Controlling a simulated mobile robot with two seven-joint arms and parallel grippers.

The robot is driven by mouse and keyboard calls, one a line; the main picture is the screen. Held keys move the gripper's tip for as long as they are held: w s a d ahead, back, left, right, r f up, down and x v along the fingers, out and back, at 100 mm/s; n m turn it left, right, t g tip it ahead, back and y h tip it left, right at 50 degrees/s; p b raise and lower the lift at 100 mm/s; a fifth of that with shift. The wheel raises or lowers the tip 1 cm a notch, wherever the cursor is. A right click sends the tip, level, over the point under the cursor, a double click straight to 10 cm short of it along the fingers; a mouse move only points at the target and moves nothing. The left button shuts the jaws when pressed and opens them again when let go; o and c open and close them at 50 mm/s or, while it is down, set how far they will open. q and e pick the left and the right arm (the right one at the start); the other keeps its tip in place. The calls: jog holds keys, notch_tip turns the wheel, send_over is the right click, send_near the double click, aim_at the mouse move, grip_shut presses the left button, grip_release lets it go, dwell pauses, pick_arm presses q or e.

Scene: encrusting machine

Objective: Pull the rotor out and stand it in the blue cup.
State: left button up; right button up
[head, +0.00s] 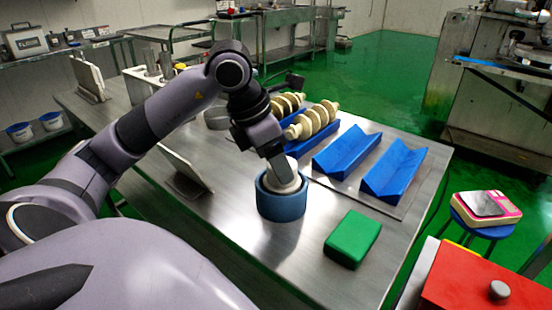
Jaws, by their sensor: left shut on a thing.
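The blue cup (281,206) stands on the steel table, left of the green block. A pale, round-topped piece, which I take to be the rotor (284,184), is inside the cup's mouth, with its upper part showing above the rim. Its lower part is hidden by the cup wall. My left gripper (281,170) comes down from above and is shut on the rotor's top. The fingertips are small and partly hidden against it. My right gripper is not in view.
Cream screw-shaped parts (317,120) lie in blue cradles behind the cup. Two empty blue V-shaped cradles (346,151) lie to the right. A green block (352,239) sits near the front right. A tilted grey panel (187,172) stands left of the cup. The table front is bare.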

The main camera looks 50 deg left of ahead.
pick_arm(q)
jog(key=shift+r, duration=0.1)
jog(key=o, duration=1.6)
jog(key=p+v, duration=0.3)
jog(key=v, duration=0.4)
jog(key=shift+r, duration=0.25)
jog(key=shift+s, duration=0.15)
dwell(0.5)
